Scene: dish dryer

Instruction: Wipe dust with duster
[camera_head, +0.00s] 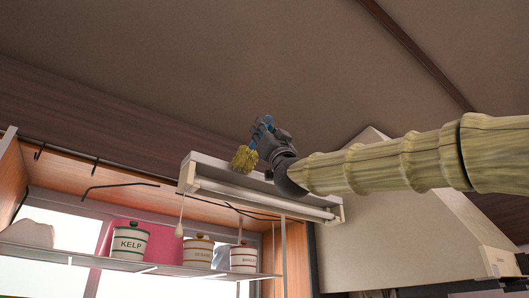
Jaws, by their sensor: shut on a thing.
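My gripper (268,133) is at the end of my arm, which reaches in from the right. It is shut on the duster (244,158), whose yellow bristly head points down and left. A bit of blue, apparently its handle, shows between the fingers. The duster head is at the upper edge of a white wall-mounted light fixture (213,165). I cannot tell whether the bristles touch the fixture. No dust can be made out, and the fixture's top surface is hidden from this low angle.
A wire shelf (150,267) below the fixture holds several lidded canisters, including one marked KELP (129,241). A pull cord (180,222) hangs from the fixture. A beige range hood (400,235) stands on the right. The ceiling (250,60) is close above.

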